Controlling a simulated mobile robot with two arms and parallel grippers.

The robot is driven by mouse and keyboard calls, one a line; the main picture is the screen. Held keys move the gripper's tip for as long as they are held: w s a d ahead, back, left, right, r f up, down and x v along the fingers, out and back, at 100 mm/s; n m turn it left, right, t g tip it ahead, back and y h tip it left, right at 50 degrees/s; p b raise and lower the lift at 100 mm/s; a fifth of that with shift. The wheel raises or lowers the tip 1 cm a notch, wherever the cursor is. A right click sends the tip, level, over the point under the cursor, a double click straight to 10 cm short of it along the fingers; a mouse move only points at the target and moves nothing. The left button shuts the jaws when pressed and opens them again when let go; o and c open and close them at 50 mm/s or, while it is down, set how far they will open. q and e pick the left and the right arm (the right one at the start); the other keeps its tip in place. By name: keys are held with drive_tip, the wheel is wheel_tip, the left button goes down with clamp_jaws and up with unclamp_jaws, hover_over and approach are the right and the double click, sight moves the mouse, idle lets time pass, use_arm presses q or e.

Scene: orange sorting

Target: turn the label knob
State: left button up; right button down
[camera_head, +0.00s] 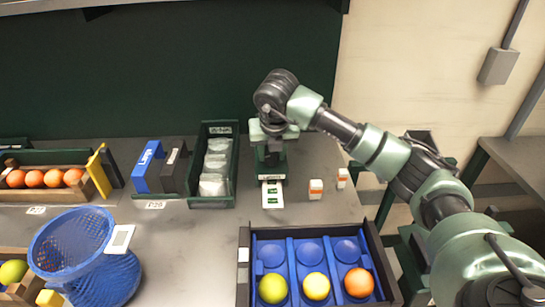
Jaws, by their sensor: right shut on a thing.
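A dark green label dispenser (270,165) stands on the counter, right of the long green bin. A white strip with green labels (272,194) hangs from its front onto the counter. My right arm reaches in from the right, and its gripper (272,136) is at the top of the dispenser, shut on the label knob. The gripper and wrist hide the knob, so its angle does not show. My left gripper is not in view.
Two small orange-and-white containers (316,189) stand right of the dispenser. A tray with blue compartments (311,245) in front holds several fruits. A blue mesh basket (73,243) is at the left. A long green bin (213,203) stands just left of the dispenser.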

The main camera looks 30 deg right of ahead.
drive_tip(key=m, duration=0.2)
drive_tip(key=m+g+h+b, duration=0.1)
drive_tip(key=m, duration=0.1)
drive_tip(key=shift+w+a+m+h+b, duration=0.1)
drive_tip(key=shift+m+h+b, duration=0.2)
drive_tip(key=shift+m, duration=0.1)
drive_tip(key=shift+r, duration=0.1)
drive_tip(key=c, duration=0.9)
unclamp_jaws()
